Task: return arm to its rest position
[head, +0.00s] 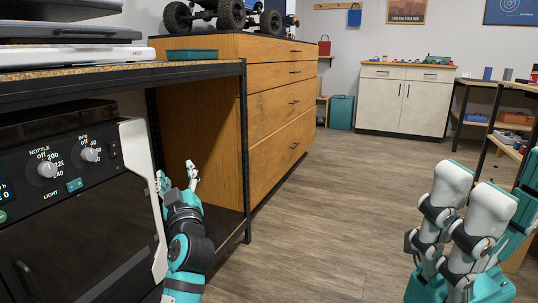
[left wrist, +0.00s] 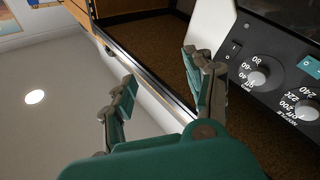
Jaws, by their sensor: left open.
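My left gripper (head: 176,180) is open and empty in the head view. It is held out in front of the black-framed bench, just right of the machine's white edge. In the left wrist view its two fingers (left wrist: 160,80) stand apart with nothing between them. The right finger lies close to the machine's white side in that picture; I cannot tell whether they touch. My right arm (head: 460,225) shows at the lower right of the head view, folded, with its gripper out of view.
A black machine (head: 75,185) with knobs stands at the left under the bench top (head: 120,78). A wooden drawer cabinet (head: 280,100) stands beyond it, with a wheeled crawler (head: 220,14) on top. The wooden floor (head: 320,220) is clear in the middle.

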